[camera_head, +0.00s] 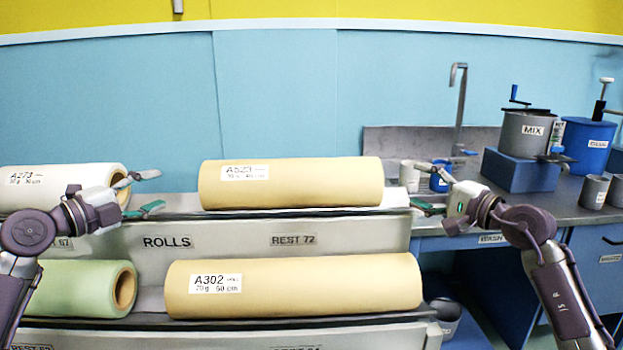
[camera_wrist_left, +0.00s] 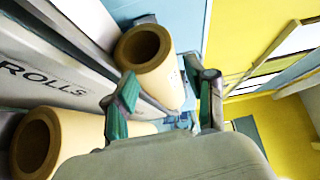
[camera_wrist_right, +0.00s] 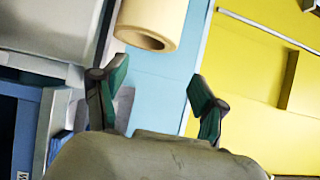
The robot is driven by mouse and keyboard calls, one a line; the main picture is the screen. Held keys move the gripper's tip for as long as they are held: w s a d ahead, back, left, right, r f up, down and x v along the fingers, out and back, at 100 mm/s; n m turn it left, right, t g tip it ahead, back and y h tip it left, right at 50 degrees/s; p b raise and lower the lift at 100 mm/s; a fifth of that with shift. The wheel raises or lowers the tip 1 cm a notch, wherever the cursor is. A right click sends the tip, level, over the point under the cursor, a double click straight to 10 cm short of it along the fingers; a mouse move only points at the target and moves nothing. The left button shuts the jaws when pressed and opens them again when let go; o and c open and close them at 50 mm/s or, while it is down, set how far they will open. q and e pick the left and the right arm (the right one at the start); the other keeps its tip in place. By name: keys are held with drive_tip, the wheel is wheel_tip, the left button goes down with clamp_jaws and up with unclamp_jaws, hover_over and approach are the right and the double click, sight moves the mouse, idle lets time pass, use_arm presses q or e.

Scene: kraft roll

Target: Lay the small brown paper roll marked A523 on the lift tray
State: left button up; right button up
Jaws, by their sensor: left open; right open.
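The brown paper roll marked A523 (camera_head: 310,187) lies level on the upper rest of the rolls rack (camera_head: 340,236). Its hollow end shows in the left wrist view (camera_wrist_left: 163,78), and it also shows in the right wrist view (camera_wrist_right: 155,20). My left gripper (camera_head: 152,190) is open off the roll's left end, with a gap between. My right gripper (camera_head: 418,186) is open off its right end, also apart from it. Both grippers are empty and at about the roll's height. I cannot make out a lift tray in these views.
Roll A302 (camera_head: 300,286) lies on the lower rest, beside a green roll (camera_head: 75,288). White roll A273 (camera_head: 50,183) is behind my left gripper. At right, a bench (camera_head: 480,222) holds a MIX pot (camera_head: 522,135), a blue tub (camera_head: 587,146) and cups.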

sight(202, 169)
use_arm(q)
drive_tip(key=x, duration=0.8)
drive_tip(key=r+x, duration=0.1)
drive_tip(key=x, duration=0.4)
drive_tip(key=shift+w, duration=0.1)
use_arm(e)
drive_tip(key=x, duration=0.9)
drive_tip(key=r+x, duration=0.1)
drive_tip(key=x, duration=0.3)
drive_tip(key=shift+w+a, duration=0.25)
drive_tip(key=shift+a, duration=0.15)
use_arm(q)
drive_tip(key=shift+a, duration=0.1)
drive_tip(key=c, duration=0.9)
use_arm(e)
drive_tip(key=shift+f, duration=0.1)
drive_tip(key=c, duration=0.9)
use_arm(q)
clamp_jaws()
use_arm(e)
drive_tip(key=shift+c, duration=1.2)
clamp_jaws()
